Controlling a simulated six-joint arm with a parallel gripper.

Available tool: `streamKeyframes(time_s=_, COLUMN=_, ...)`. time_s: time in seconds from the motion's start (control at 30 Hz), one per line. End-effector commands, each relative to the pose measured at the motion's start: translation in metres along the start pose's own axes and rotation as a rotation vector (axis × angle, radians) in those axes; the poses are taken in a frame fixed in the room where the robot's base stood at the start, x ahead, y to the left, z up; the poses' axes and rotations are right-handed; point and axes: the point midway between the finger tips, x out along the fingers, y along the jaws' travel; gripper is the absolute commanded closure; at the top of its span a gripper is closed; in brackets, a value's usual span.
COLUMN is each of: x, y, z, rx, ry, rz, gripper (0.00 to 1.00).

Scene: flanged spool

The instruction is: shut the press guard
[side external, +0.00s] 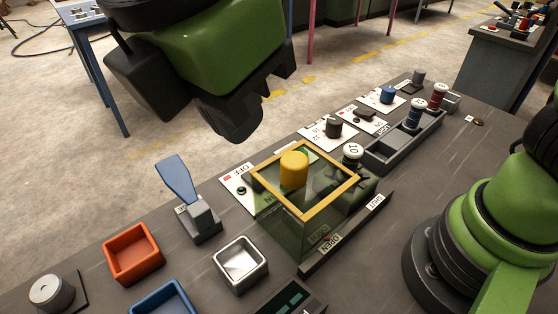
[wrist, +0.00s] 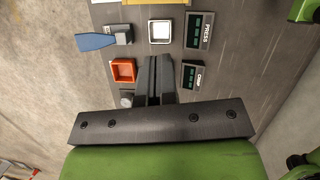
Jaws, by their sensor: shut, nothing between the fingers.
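The press guard (side external: 331,202) is a clear box with a yellow top frame, standing on the bench in the middle of the side external view. Beside it runs a rail (side external: 345,235) marked OPEN and SHUT; the guard sits nearer the OPEN mark. A yellow cylinder (side external: 294,168) shows within the frame outline; I cannot tell whether it is on or inside the guard. A yellow edge of the guard (wrist: 155,2) shows at the top of the wrist view. My gripper (side external: 235,130) is above the bench, apart from the guard. Its dark fingers (wrist: 154,65) are shut and empty.
A blue-handled lever (side external: 180,182), orange tray (side external: 133,252), metal tray (side external: 241,264) and blue tray (side external: 165,300) lie left of and in front of the guard. A grey rack (side external: 405,143) with spools, white-labelled controls and a knob (side external: 353,153) stand behind it.

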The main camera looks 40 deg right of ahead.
Motion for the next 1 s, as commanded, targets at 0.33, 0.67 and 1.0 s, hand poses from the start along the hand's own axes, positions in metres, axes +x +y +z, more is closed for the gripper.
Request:
streamKeyframes(time_s=0.33, x=0.019, y=-0.004, z=-0.021, rx=-0.119, ry=-0.055, rz=0.004, gripper=1.00)
streamKeyframes(time_s=0.67, x=0.082, y=-0.005, z=-0.017, rx=-0.114, ry=-0.055, rz=-0.001, gripper=1.00)
streamKeyframes(time_s=1.0, x=0.114, y=0.000, z=0.013, rx=-0.109, ry=-0.048, rz=0.005, gripper=1.00)
